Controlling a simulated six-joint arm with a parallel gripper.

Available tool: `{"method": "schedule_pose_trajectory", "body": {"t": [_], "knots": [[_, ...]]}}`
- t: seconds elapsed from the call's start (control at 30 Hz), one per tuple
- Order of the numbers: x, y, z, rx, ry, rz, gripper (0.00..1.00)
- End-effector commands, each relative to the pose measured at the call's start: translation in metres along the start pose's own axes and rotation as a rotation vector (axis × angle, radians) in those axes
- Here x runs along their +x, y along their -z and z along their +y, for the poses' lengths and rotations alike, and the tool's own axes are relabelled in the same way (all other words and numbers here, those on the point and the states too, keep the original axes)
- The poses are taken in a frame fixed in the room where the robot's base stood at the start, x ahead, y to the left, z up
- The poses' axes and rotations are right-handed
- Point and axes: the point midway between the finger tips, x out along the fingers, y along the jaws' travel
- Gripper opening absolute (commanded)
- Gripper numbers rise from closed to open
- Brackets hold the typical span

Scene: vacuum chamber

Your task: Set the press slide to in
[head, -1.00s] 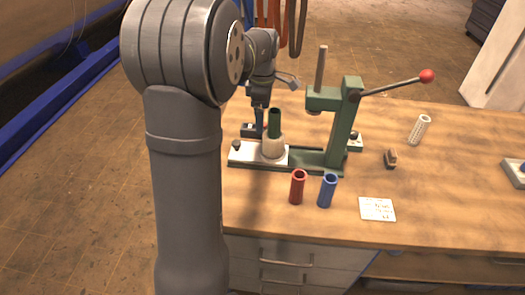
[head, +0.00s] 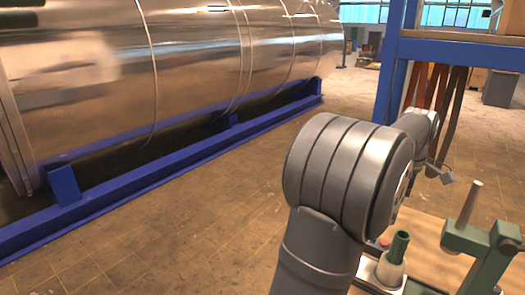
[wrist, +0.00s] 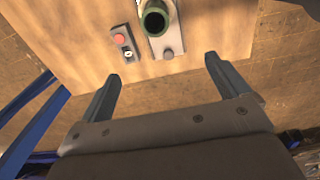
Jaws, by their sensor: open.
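The green press (head: 482,250) is cut off at the lower right of the head view. Its slide plate (head: 371,272) sticks out to the left, carrying a cream cone-shaped holder (head: 391,269) with a green tube (head: 399,246) upright in it, to the left of the press column. In the wrist view the green tube (wrist: 153,20) and the plate's end with a grey round knob (wrist: 168,53) show at the top. My gripper (wrist: 162,77) is open and empty, its fingers apart from the plate and knob. My arm hides its fingertips in the head view.
A small control box with a red button (wrist: 120,39) sits beside the plate. The wooden table (wrist: 80,45) is bare left of it. A large metal tank (head: 150,80) on a blue frame (head: 120,212) stands across open floor at the left.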

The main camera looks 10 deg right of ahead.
Motion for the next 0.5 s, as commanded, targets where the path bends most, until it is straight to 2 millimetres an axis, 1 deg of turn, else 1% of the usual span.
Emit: {"method": "schedule_pose_trajectory", "body": {"t": [0.03,0.2,0.27,0.37,0.5], "knots": [[0.0,0.0,0.0,0.0,0.0,0.0,0.82],[0.001,0.001,0.0,-0.007,0.0,0.0,0.5],[0.003,0.005,0.0,-0.039,0.001,0.0,0.5],[0.01,0.021,0.001,-0.17,0.002,0.0,0.5],[0.024,0.052,0.001,-0.441,0.003,0.0,0.5]]}}
